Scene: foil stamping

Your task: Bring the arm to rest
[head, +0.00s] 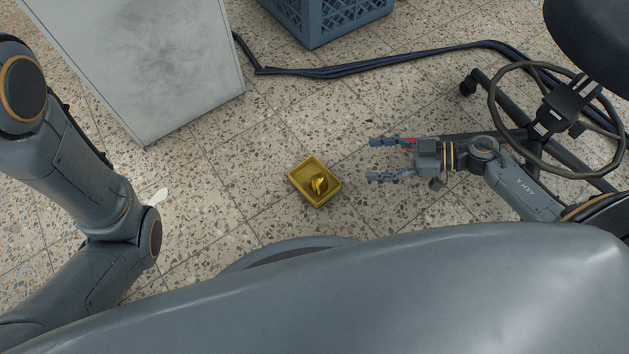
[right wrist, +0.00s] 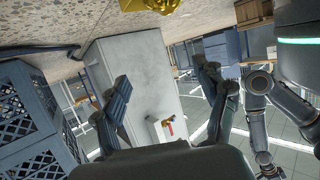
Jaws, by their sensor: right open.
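My right gripper (head: 375,160) is at the right of the head view, pointing left, with its two fingers spread and nothing between them. In the right wrist view its fingers (right wrist: 165,82) also stand wide apart. A small yellow tray (head: 302,194) lies on the floor left of the fingertips, apart from them. A shiny gold lump (head: 319,185) sits in the tray. A gold-yellow piece shows at the top edge of the right wrist view, cut off by the frame. My left arm is at the left of the head view; its gripper is out of the picture.
A pale cabinet (head: 150,60) stands at the upper left and a blue crate (head: 325,20) at the top. A dark cable (head: 370,66) runs across the floor. A wheeled stool (head: 555,110) stands close behind my right gripper. The speckled floor (head: 240,150) around the tray is mostly clear.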

